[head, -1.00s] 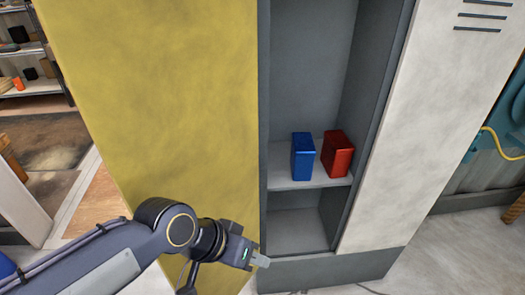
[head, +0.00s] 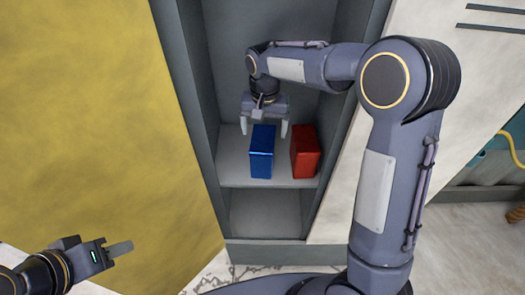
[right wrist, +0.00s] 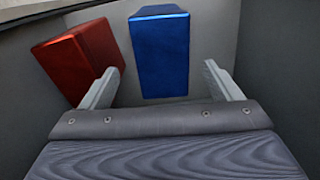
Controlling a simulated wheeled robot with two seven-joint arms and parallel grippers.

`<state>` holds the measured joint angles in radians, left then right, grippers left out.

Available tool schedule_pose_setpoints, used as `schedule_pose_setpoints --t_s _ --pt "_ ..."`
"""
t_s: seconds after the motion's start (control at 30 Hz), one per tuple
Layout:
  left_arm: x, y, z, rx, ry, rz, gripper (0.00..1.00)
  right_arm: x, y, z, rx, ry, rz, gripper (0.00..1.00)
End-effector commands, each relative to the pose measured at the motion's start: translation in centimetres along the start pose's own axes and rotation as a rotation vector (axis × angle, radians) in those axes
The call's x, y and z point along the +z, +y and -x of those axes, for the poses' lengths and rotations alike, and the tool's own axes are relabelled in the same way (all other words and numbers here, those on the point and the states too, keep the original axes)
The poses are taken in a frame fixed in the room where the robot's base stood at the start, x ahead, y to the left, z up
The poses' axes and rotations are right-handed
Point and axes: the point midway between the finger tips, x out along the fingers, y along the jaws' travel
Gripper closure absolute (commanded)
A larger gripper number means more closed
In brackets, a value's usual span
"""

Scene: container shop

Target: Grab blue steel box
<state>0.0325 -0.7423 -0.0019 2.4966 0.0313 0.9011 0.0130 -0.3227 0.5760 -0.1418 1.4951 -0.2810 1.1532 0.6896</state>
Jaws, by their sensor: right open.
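The blue steel box (head: 261,160) stands upright on the cabinet shelf, left of a red box (head: 305,155). My right gripper (head: 264,128) is open above and behind the top of the blue box in the head view, one finger to each side. In the right wrist view, the blue box (right wrist: 160,55) shows between and beyond the open fingers (right wrist: 162,70). I cannot tell whether they touch it. The red box (right wrist: 75,60) is close to the left finger there. My left gripper (head: 120,248) is low at the left, away from the boxes; its finger opening is unclear.
The shelf (head: 232,170) sits in a narrow grey cabinet with side walls close to both boxes. A yellow panel (head: 90,120) is on the left and a white panel (head: 430,60) on the right. An empty compartment (head: 265,212) lies below the shelf.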

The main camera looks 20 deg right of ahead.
Motion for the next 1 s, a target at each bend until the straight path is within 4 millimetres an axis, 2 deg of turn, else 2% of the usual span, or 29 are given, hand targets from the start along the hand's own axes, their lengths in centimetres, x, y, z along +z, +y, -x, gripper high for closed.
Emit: schedule_pose_setpoints --t_s 0.37,0.6,0.9,0.93,1.0 --pt "-0.3 0.2 0.5 0.0 0.0 0.0 0.64 -0.3 -0.3 -4.0 0.015 -0.005 -0.006 0.15" --pt "-0.6 0.5 1.2 0.0 0.001 0.0 0.64 -0.3 -0.2 -7.5 0.015 -0.005 -0.005 0.15" --pt "-0.6 0.5 1.2 0.0 0.0 0.0 0.64 -0.4 -0.3 -8.3 0.012 -0.002 -0.005 0.15" --pt "-0.6 0.5 1.2 0.0 0.0 0.0 0.64 -0.4 -0.3 -8.3 0.012 -0.002 -0.005 0.17" --pt "-0.6 0.5 1.2 0.0 0.0 0.0 0.64 -0.4 -0.3 -8.2 0.012 -0.002 -0.005 0.26"
